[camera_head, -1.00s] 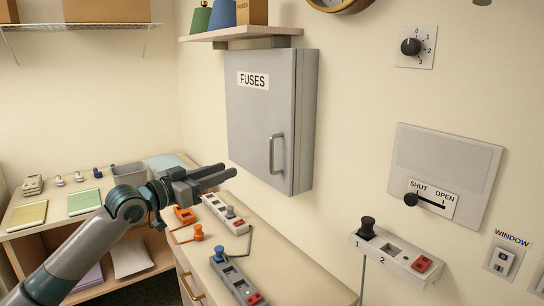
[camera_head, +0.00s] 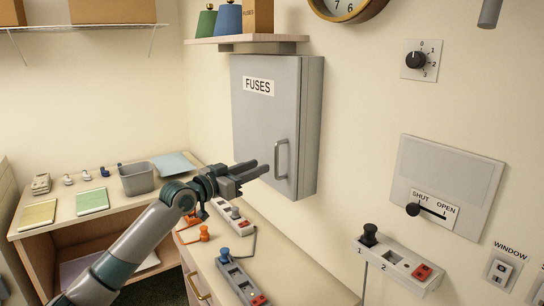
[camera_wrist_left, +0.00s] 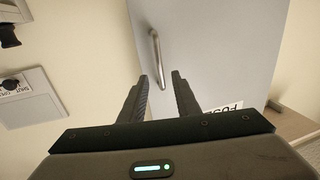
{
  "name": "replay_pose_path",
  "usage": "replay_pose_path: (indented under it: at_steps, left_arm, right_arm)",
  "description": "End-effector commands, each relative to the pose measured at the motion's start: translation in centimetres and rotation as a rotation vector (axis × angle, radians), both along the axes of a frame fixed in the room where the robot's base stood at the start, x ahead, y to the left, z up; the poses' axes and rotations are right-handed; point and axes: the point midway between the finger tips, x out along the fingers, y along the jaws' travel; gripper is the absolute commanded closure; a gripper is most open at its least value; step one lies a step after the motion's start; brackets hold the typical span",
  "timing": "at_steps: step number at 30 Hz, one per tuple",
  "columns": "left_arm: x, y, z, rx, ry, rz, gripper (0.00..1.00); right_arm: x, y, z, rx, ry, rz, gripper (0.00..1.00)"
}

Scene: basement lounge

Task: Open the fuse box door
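The grey fuse box (camera_head: 262,120) hangs on the wall with its door closed and a "FUSES" label on it. A vertical bar handle (camera_head: 281,159) sits at the lower right of the door. My left gripper (camera_head: 262,168) is just left of the handle in the head view, fingers pointing toward it. My right gripper is not in view.
A shelf (camera_head: 245,40) with lampshades and a box is above the fuse box. Below is a counter (camera_head: 290,270) with several switch blocks. A wall panel with a slider (camera_head: 446,185) and a switch block (camera_head: 397,262) are to the right.

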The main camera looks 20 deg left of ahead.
Motion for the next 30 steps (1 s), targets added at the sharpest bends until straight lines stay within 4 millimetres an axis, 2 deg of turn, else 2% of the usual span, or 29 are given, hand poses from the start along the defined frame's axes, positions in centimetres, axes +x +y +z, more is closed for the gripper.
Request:
replay_pose_path:
  at_steps: [1, 6, 12, 18, 27, 30]
  left_arm:
    - [0.9, -0.5, 0.4, -0.003, 0.001, 0.0, 0.71]
    - [3.5, -1.8, 0.4, -0.003, 0.001, 0.0, 0.71]
    - [5.6, -2.8, 0.2, -0.001, 0.0, 0.0, 0.71]
    - [6.5, -3.3, 0.0, 0.001, 0.0, 0.0, 0.71]
    - [6.6, -3.3, 0.0, 0.001, 0.0, 0.0, 0.71]
    - [6.5, -3.3, 0.0, 0.001, 0.0, 0.0, 0.94]
  right_arm:
    - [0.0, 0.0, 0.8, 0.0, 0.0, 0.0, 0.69]
    - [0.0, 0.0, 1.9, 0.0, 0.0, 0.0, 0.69]
    - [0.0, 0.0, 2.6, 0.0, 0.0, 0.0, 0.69]
    - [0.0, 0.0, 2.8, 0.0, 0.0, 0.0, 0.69]
    - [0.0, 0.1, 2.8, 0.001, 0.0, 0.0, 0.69]
    - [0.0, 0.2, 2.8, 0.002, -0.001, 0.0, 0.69]
